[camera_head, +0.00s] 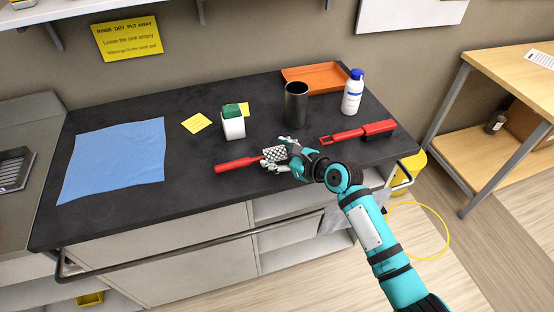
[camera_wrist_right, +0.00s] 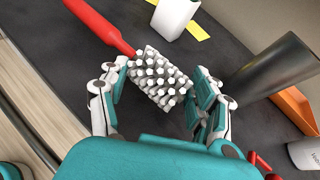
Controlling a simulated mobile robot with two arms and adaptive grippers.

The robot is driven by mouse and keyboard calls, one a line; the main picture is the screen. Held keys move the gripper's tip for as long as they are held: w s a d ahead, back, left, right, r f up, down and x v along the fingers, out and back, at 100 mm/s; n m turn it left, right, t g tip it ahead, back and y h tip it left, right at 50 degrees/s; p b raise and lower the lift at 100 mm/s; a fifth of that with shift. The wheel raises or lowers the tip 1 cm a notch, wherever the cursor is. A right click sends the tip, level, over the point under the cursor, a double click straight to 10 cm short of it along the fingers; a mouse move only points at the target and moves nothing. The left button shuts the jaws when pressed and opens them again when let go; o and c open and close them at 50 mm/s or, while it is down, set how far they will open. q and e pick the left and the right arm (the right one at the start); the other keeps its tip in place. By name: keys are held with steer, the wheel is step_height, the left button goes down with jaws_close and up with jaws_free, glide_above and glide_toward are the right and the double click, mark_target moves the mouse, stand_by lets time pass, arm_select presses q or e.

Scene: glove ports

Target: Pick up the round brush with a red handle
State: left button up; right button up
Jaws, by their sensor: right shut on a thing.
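The round brush has a red handle (camera_head: 238,164) and a head of white bristle tufts (camera_head: 275,153). It lies along the dark counter near its front edge, handle toward the left. In the right wrist view the bristle head (camera_wrist_right: 161,80) sits between the two fingers and the red handle (camera_wrist_right: 102,25) runs to the upper left. My right gripper (camera_head: 281,160) is shut on the bristle head. The fingers (camera_wrist_right: 158,85) press on both sides of it. I cannot tell whether the brush is lifted off the counter. My left gripper is not in view.
A dark metal cylinder (camera_head: 296,106), a white bottle with a blue cap (camera_head: 352,93) and an orange tray (camera_head: 315,78) stand behind. A white container with a green top (camera_head: 233,126) and a blue cloth (camera_head: 113,158) are left.

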steer(key=s+d+r+b, duration=0.1)
steer(key=s+d+r, duration=0.1)
steer(key=s+d, duration=0.7)
steer(key=s, duration=0.3)
steer(key=shift+s+d+r, duration=0.2)
steer(key=shift+s+d, duration=0.2)
